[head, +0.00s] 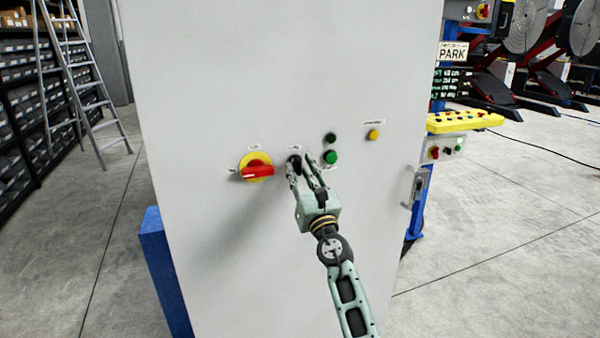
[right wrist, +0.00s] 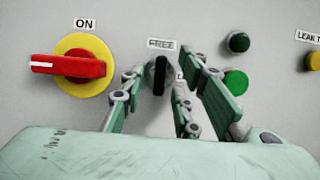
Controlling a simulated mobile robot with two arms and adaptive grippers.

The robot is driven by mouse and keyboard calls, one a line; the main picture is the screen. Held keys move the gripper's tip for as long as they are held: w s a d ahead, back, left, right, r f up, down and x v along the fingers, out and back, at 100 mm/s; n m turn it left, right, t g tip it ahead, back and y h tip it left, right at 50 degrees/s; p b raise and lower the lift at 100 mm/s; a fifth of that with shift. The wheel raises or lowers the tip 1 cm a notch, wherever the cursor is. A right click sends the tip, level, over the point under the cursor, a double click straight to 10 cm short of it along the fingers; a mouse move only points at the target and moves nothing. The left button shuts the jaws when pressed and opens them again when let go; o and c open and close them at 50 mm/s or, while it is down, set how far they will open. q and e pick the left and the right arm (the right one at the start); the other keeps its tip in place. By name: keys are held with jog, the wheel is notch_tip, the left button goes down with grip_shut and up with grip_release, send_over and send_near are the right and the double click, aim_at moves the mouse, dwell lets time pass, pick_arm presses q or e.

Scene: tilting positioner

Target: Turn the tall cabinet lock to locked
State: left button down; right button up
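The tall grey cabinet (head: 215,75) fills the middle of the head view. Its black lock knob (head: 294,160) sits on the front face between the red switch and the green buttons. In the right wrist view the knob (right wrist: 159,76) stands upright under a label that appears to read FREE. My right gripper (head: 300,163) is at the knob. In the right wrist view its fingers (right wrist: 163,75) are apart, one on each side of the knob, with gaps visible. The lower part of the knob's surround is partly hidden by the fingers. My left gripper is in neither view.
A red rotary switch on a yellow disc (right wrist: 84,66), labelled ON, is left of the knob. A dark green button (right wrist: 239,42) and a brighter green button (right wrist: 236,82) are close on the right. A yellow button (head: 373,135) is farther right. A ladder (head: 80,80) stands behind left.

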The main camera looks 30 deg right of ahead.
grip_shut()
dwell(0.5)
